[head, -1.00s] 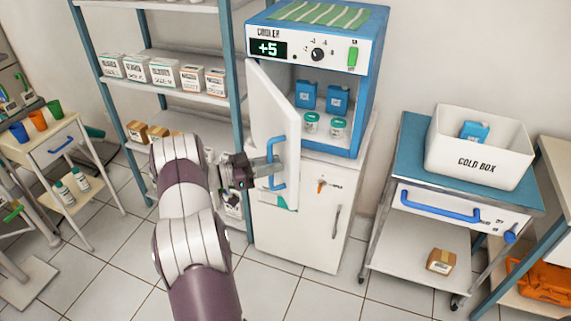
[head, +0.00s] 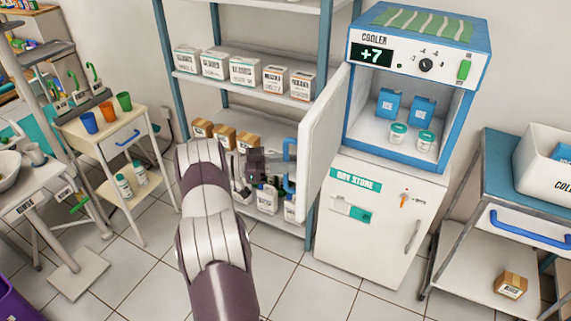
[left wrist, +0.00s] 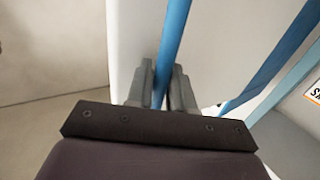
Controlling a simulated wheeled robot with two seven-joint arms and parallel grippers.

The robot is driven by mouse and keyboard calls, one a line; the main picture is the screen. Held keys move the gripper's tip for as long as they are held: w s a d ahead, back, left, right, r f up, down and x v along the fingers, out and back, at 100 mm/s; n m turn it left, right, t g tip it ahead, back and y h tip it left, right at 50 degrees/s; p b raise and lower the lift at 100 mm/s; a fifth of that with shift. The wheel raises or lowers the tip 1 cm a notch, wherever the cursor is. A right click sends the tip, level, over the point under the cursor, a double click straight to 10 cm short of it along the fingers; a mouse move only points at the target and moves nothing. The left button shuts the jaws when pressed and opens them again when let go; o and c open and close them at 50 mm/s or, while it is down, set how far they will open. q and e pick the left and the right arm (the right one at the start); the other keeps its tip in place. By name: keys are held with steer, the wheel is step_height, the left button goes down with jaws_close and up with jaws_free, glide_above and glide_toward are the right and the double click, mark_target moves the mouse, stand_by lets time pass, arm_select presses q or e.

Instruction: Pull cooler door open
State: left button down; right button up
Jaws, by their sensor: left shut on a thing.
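The cooler (head: 400,22) stands on a white cabinet, and its display reads +7. Its white door (head: 323,140) stands wide open, swung out to the left. Inside the cooler are two blue packs (head: 388,103) and two small jars with green lids (head: 398,133). My left gripper (head: 283,172) is at the outer side of the door and is shut on its blue handle (head: 290,165). In the left wrist view the two fingers (left wrist: 161,88) close around the blue handle bar (left wrist: 172,45). My right gripper is not in view.
A shelf rack (head: 242,97) with white boxes, brown boxes and bottles stands behind the door at left. The cabinet labelled dry store (head: 370,235) is under the cooler. A trolley with a white cold box (head: 535,165) is at right. Open tiled floor lies in front.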

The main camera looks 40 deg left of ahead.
arm_select(q)
steer(key=shift+s+a, duration=0.1)
steer(key=shift+a, duration=0.25)
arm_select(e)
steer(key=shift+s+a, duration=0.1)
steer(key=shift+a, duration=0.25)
arm_select(q)
steer(key=c, duration=1.2)
jaws_free()
steer(key=shift+o, duration=0.2)
steer(key=b+v, duration=0.1)
steer(key=v, duration=1.1)
steer(key=shift+s+a+b, duration=0.2)
steer(key=shift+a+b, duration=0.05)
steer(key=shift+b, duration=0.05)
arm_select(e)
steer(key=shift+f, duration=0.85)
